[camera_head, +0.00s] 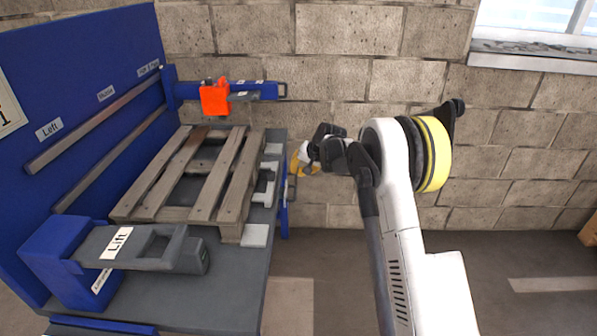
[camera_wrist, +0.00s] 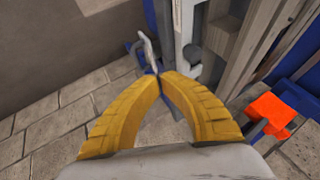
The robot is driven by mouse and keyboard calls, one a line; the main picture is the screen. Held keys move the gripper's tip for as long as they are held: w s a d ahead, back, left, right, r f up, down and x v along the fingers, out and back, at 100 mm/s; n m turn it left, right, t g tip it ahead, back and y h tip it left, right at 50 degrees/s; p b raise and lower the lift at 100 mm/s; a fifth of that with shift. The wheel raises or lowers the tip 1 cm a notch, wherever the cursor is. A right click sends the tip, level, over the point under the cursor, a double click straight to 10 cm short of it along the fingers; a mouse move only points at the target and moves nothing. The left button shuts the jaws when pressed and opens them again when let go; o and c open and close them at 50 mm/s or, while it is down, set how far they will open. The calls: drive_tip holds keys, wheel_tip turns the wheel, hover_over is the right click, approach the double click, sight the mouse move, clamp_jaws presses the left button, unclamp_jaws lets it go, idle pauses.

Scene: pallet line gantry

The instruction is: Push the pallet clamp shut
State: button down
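The wooden pallet (camera_head: 191,177) lies on the grey table of the blue station. Grey clamp-like parts (camera_head: 268,182) sit along its right edge, and a blue handle-like bracket (camera_head: 291,190) stands at the table's right side. I cannot tell for certain which part is the pallet clamp. My gripper (camera_head: 302,163), with yellow fingers, is just right of that edge. In the wrist view the fingertips (camera_wrist: 160,77) come together, with no object visible between them. A pale curved lever (camera_wrist: 147,48) shows just beyond the tips; contact is unclear.
A grey lift arm (camera_head: 145,247) labelled "Lift" stands at the table's front left. An orange block (camera_head: 214,98) sits on a blue rail at the back; it also shows in the wrist view (camera_wrist: 271,110). A block wall stands behind.

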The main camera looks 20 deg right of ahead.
sight(270, 173)
drive_tip(key=w+a+f+b, duration=0.3)
drive_tip(key=w+a+f, duration=0.1)
drive_tip(key=w, duration=0.1)
drive_tip(key=shift+a+f, duration=0.15)
drive_tip(key=shift+a, duration=0.25)
drive_tip(key=a, duration=0.2)
drive_tip(key=w+a, duration=0.1)
drive_tip(key=a, duration=0.1)
drive_tip(key=shift+w+a, duration=0.2)
